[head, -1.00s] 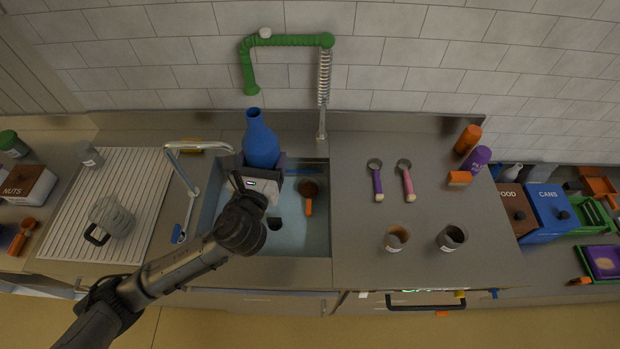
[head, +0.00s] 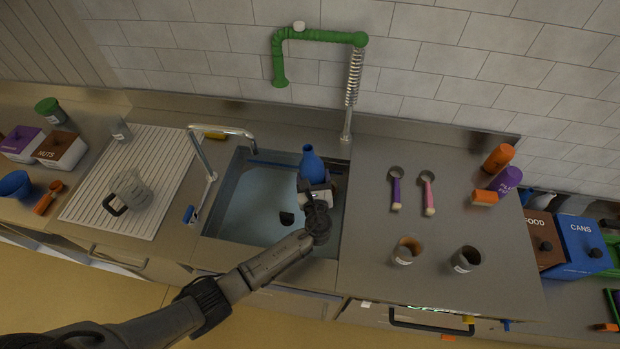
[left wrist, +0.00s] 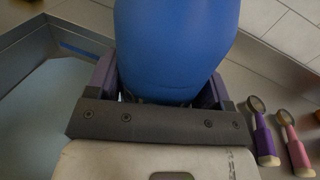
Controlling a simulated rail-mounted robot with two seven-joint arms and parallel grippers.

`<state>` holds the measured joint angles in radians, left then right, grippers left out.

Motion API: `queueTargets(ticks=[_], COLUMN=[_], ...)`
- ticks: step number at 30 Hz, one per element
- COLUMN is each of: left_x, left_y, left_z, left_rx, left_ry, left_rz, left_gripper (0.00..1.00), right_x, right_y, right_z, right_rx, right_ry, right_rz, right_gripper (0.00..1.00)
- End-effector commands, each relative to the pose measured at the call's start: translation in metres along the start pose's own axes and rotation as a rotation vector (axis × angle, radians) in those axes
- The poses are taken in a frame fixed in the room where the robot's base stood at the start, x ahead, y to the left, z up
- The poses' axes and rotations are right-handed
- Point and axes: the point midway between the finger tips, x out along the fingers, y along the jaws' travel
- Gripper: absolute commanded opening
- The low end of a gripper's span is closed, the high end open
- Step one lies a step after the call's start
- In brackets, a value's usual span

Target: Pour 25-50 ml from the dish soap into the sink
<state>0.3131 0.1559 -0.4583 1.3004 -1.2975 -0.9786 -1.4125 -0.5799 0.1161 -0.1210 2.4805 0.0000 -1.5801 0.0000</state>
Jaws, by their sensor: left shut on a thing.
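The dish soap is a blue bottle (head: 312,165) with a narrow neck, held about upright over the right side of the sink. My left gripper (head: 316,185) is shut on it; in the left wrist view the blue bottle (left wrist: 178,50) fills the space between the purple-grey fingers (left wrist: 160,88). The sink (head: 245,205) is a steel basin with a pale blue floor and a small dark object (head: 287,218) in it. The bottle's opening points up and no stream shows. My right gripper is in neither view.
A green spring faucet (head: 320,38) rises behind the sink, and a silver faucet (head: 222,131) stands at its left. Right of the sink are purple (head: 396,188) and pink (head: 428,193) scoops and two cups (head: 406,251). A jug (head: 130,190) stands on the drainboard.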

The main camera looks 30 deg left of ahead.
Motion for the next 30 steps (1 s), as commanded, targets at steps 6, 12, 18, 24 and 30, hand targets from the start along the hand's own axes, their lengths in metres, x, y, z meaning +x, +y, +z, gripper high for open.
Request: queueTargets(ticks=[6, 12, 18, 24, 30], left_x=[-0.005, -0.008, -0.01, -0.011, -0.011], left_y=[-0.022, -0.035, -0.043, -0.047, -0.045], left_z=[-0.01, -0.017, -0.024, -0.032, -0.049], left_rx=[-0.273, -0.484, -0.661, -0.816, -1.063], left_ry=[0.06, 0.109, 0.15, 0.186, 0.245], left_rz=[-0.002, -0.002, -0.002, -0.002, 0.0], left_gripper=[0.51, 0.51, 0.51, 0.51, 0.51], right_x=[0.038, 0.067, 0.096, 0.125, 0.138], right_y=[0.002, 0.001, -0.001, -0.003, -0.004], right_z=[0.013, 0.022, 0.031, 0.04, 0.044], right_rx=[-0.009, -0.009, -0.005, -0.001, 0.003], right_ry=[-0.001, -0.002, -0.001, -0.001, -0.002], right_rz=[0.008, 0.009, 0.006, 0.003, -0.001], right_gripper=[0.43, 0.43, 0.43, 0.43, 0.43])
